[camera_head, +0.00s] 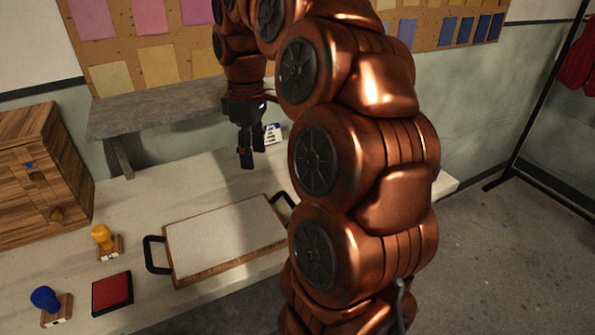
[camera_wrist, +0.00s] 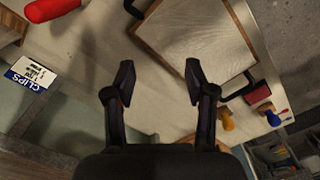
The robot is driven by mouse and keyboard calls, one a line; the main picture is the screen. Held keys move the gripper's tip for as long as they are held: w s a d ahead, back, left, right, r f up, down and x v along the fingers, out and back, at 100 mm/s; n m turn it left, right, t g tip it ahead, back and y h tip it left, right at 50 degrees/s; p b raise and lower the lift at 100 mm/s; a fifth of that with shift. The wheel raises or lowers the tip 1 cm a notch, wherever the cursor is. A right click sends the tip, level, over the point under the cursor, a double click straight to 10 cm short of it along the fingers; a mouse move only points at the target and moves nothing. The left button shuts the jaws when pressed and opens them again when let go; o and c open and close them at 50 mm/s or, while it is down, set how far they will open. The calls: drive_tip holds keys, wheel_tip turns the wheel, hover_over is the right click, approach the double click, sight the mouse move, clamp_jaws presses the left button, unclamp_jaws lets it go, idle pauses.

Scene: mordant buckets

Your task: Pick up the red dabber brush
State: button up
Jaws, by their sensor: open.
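A red rounded object (camera_wrist: 52,8), which looks like the red dabber brush, is cut off at the upper left of the wrist view. It lies on the pale table near the CLIPS box; I cannot make it out in the head view, where my arm may hide it. My gripper (camera_head: 246,158) is above the back of the table, pointing down, behind the tray. In the wrist view my gripper (camera_wrist: 158,76) has its fingers apart with only bare table between them. The red object is ahead and left of the fingers, apart from them.
A wood-edged tray (camera_head: 205,273) with black handles lies mid-table. A yellow stamp (camera_head: 102,236), a blue stamp (camera_head: 46,299) and a red pad (camera_head: 112,293) are at front left. A wooden drawer cabinet (camera_head: 40,180), grey shelf (camera_head: 150,110) and CLIPS box (camera_head: 272,132) stand around the back.

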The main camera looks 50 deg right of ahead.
drive_tip(key=d, duration=0.5)
drive_tip(key=d+f+b, duration=0.1)
drive_tip(key=d, duration=0.4)
drive_tip(key=w+d+b, duration=0.1)
drive_tip(key=d, duration=0.3)
drive_tip(key=shift+d+f, duration=0.2)
drive_tip(key=shift+d, duration=0.2)
drive_tip(key=shift+s+f, duration=0.1)
drive_tip(key=shift+f, duration=1.1)
drive_tip(key=shift+a+f, duration=0.15)
drive_tip(key=shift+f, duration=0.85)
drive_tip(key=shift+a+f, duration=0.15)
drive_tip(key=shift+f, duration=0.8)
drive_tip(key=shift+f+p, duration=0.3)
drive_tip(key=shift+f, duration=0.4)
clamp_jaws()
